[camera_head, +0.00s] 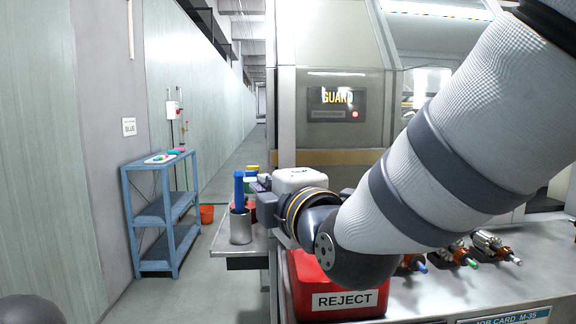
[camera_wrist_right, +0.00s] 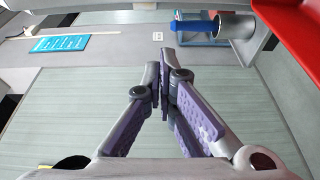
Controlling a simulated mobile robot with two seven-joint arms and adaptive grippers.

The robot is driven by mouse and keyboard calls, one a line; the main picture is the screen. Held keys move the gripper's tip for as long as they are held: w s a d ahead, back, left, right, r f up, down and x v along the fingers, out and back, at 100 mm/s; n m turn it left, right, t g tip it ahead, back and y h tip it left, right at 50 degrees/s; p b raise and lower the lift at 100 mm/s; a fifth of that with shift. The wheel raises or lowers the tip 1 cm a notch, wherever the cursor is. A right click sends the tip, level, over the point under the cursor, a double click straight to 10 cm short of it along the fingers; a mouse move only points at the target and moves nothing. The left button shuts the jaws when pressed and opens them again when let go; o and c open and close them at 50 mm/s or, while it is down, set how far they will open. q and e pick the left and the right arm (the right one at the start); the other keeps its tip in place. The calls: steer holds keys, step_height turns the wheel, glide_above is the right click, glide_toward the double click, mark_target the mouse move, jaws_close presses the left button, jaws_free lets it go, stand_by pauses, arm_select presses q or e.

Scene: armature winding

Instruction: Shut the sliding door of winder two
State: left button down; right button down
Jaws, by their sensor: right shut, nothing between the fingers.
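A winder cabinet stands behind the bench, with a framed, glazed front panel (camera_head: 330,125) and a dark display reading GUARD (camera_head: 337,103) with a red light. A brighter window (camera_head: 432,85) shows to its right, partly hidden by my right arm. I cannot tell which panel is the sliding door, how far it is open, or whether this is winder two. My right gripper (camera_head: 262,187) is over the bench's left end, apart from the panel. In the right wrist view its purple fingers (camera_wrist_right: 167,60) meet at the tips, shut and empty. My left gripper is not in view.
A red REJECT bin (camera_head: 340,290) sits under my right arm. A steel cup (camera_head: 241,227) holding something blue stands left of the gripper. Several armatures (camera_head: 490,245) lie on the bench at right.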

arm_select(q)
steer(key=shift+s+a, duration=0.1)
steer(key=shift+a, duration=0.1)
arm_select(e)
steer(key=w, duration=0.9)
steer(key=shift+r, duration=0.25)
steer(key=shift+w+d, duration=0.1)
steer(key=shift+d, duration=0.05)
